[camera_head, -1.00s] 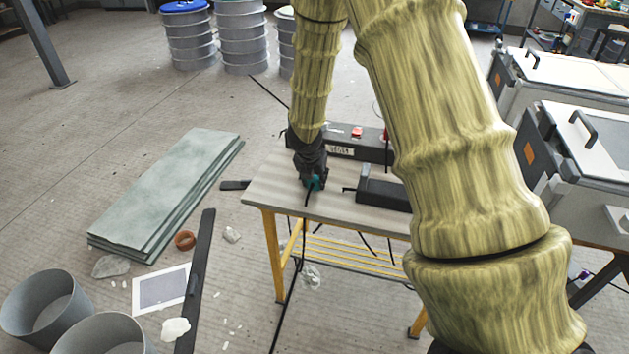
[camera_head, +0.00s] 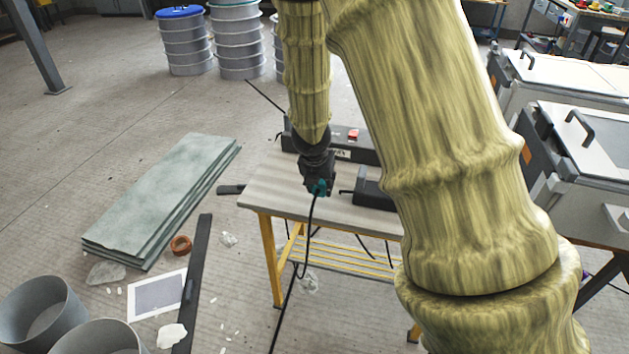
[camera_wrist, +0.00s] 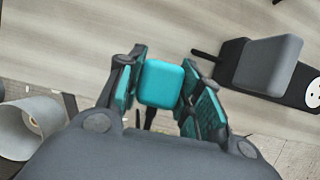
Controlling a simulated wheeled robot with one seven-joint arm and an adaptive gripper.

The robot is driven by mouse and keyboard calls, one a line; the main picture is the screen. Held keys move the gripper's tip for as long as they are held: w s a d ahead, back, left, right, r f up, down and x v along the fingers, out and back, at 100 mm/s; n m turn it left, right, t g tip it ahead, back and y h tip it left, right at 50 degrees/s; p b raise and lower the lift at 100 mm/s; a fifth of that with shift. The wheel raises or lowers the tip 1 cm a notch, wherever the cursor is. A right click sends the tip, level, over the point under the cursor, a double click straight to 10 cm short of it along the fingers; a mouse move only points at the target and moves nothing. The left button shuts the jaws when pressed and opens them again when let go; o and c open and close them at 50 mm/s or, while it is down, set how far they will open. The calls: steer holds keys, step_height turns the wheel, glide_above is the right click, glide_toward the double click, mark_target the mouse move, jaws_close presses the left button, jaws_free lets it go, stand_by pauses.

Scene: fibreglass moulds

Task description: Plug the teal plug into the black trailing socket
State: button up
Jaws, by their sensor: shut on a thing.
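My gripper (camera_head: 320,190) is above the left part of the table, near its front edge. It is shut on the teal plug (camera_wrist: 161,83), which sits between the teal-padded fingers in the wrist view. The plug shows as a small teal patch in the head view, with its black cord hanging over the table edge to the floor. The black trailing socket (camera_head: 375,188) lies on the table to the right of my gripper, apart from the plug. In the wrist view, a grey block covers part of the socket (camera_wrist: 250,92), and a white round outlet shows beside it. The plug's pins are hidden.
A long black unit (camera_head: 365,150) with a red switch lies behind on the table (camera_head: 270,195). My arm hides the table's right part. A stack of green-grey sheets (camera_head: 160,195) and grey buckets (camera_head: 35,310) stand on the floor at left.

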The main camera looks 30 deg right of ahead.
steer(key=s+a+b, duration=0.2)
steer(key=s+b, duration=0.2)
steer(key=s, duration=0.5)
steer(key=shift+s+r, duration=0.25)
steer(key=shift+r, duration=0.2)
steer(key=shift+w+d+m, duration=0.1)
steer(key=shift+w+m, duration=0.15)
steer(key=shift+m, duration=0.15)
